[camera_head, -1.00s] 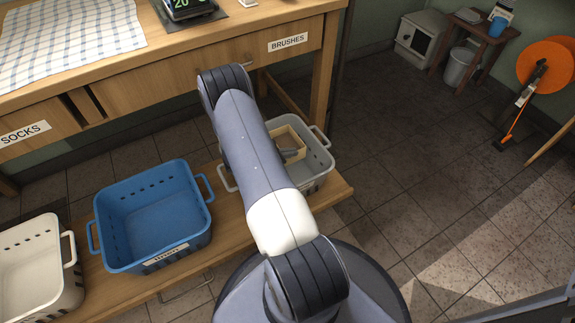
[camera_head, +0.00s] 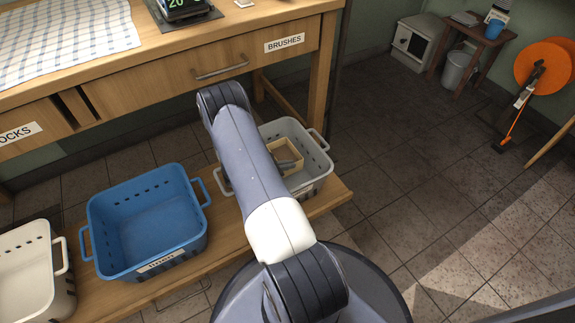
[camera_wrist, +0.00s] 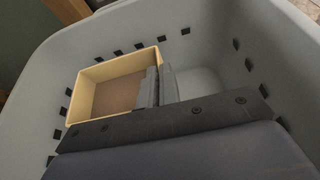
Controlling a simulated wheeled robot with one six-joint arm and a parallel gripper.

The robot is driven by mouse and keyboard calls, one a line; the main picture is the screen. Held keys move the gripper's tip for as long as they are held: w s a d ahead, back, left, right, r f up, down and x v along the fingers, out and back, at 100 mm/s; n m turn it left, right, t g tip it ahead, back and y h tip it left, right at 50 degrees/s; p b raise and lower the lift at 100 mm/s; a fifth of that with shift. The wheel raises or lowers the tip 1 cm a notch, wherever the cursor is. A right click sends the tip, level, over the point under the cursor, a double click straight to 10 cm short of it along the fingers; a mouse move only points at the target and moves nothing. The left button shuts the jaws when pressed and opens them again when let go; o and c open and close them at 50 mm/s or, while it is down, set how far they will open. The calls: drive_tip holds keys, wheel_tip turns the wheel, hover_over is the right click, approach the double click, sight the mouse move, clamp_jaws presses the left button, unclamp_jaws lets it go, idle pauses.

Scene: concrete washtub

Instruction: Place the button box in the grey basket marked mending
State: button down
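The button box (camera_head: 294,150), a pale yellow open-topped box with a brown inside, is within the walls of the grey basket (camera_head: 313,184). In the wrist view the box (camera_wrist: 86,79) is at the left of the basket (camera_wrist: 215,50). My gripper (camera_wrist: 160,84) has its two grey fingers close together on the box's right wall, one inside and one outside. In the head view my gripper (camera_head: 288,164) is partly hidden by my arm. I cannot tell whether the box touches the basket floor. No label on the grey basket is visible.
A blue basket (camera_head: 101,225) and a white basket (camera_head: 38,285) stand left of the grey one on a low wooden bench (camera_head: 225,237). A wooden table (camera_head: 170,72) with drawers stands behind. Open tiled floor (camera_head: 420,190) lies to the right.

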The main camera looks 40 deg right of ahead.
drive_tip(key=shift+f, duration=0.2)
drive_tip(key=c, duration=1.6)
unclamp_jaws()
drive_tip(key=shift+c, duration=0.2)
drive_tip(key=shift+r, duration=0.15)
drive_tip(key=shift+r+p, duration=0.55)
drive_tip(key=shift+p, duration=0.1)
drive_tip(key=p+v, duration=0.2)
drive_tip(key=v, duration=1)
drive_tip(key=shift+p, duration=0.35)
